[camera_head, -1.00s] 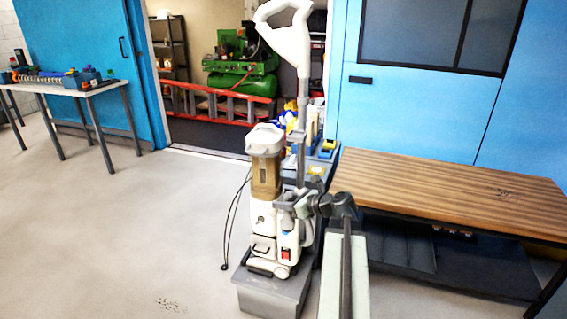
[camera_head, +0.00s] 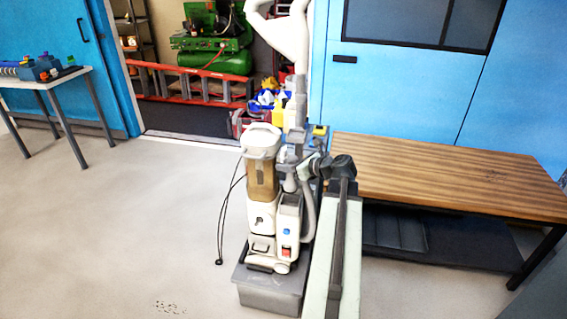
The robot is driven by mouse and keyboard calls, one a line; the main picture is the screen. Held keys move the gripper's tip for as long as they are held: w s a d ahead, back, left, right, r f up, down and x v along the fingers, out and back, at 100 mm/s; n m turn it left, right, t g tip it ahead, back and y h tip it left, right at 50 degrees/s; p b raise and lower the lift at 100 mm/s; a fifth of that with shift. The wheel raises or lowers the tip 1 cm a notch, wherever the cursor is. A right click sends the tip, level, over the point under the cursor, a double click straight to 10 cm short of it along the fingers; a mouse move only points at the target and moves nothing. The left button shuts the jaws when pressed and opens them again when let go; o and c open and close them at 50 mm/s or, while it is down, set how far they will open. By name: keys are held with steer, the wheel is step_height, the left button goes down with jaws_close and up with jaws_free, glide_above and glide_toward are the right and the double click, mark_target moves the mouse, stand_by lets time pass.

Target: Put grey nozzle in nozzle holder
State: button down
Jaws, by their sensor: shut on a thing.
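A white and grey upright cleaning machine (camera_head: 262,218) with an amber canister stands on a grey bin (camera_head: 270,292) in the middle of the view. My gripper (camera_head: 296,170) is at the machine's right side, at upper-body height, and is shut on a small grey part that looks like the grey nozzle (camera_head: 289,182). Its outline blends with the grey parts behind it. A curved grey hose (camera_head: 310,208) runs down the machine's right side. I cannot tell which part is the nozzle holder, or whether the nozzle touches the machine.
A wooden-topped bench (camera_head: 450,180) stands to the right, close to my arm. A black cord (camera_head: 222,225) hangs left of the machine. A table (camera_head: 50,78) with small items is at far left. Coloured bottles (camera_head: 268,98) stand behind the machine. The left floor is clear.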

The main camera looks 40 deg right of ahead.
mark_target(286, 184)
steer(key=shift+f+b, duration=4.2)
steer(key=shift+f, duration=0.15)
steer(key=c, duration=1)
jaws_free()
steer(key=shift+c, duration=0.2)
